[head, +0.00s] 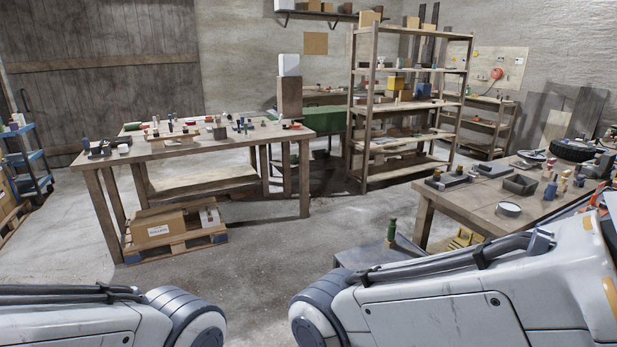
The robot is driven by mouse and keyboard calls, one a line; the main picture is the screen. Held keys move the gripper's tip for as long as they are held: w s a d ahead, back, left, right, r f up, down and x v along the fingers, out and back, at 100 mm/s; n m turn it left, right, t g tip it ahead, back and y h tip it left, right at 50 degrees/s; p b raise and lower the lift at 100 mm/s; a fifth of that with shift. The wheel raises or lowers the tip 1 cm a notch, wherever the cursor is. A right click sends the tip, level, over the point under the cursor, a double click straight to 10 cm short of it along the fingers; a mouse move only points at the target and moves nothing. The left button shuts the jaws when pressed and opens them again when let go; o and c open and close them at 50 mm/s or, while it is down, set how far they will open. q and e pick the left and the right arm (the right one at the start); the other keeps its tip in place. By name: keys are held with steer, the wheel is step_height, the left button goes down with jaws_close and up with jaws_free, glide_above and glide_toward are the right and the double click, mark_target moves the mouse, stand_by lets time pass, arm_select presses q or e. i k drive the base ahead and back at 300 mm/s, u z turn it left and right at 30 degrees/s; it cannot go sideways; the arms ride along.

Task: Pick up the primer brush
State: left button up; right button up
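I cannot make out a primer brush for certain; the small items on the tables are too small to tell apart. Several small tools and bottles stand on the wooden table (165,149) at the left. More lie on the wooden table (480,207) at the right, with a round tin (508,209) and a dark open tray (520,185). My two arms show along the bottom edge, but both grippers are outside the view.
A wooden shelf rack (366,115) stands behind, between the tables. A cardboard box (157,229) sits on a pallet (178,245) under the left table. A green-topped bottle (391,230) stands on a low grey surface (368,256). The concrete floor (265,255) between the tables is clear.

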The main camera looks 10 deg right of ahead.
mark_target(473, 172)
steer(key=i, duration=5.7)
steer(key=z, duration=2.2)
steer(key=i, duration=3.2)
steer(key=z, duration=1.65)
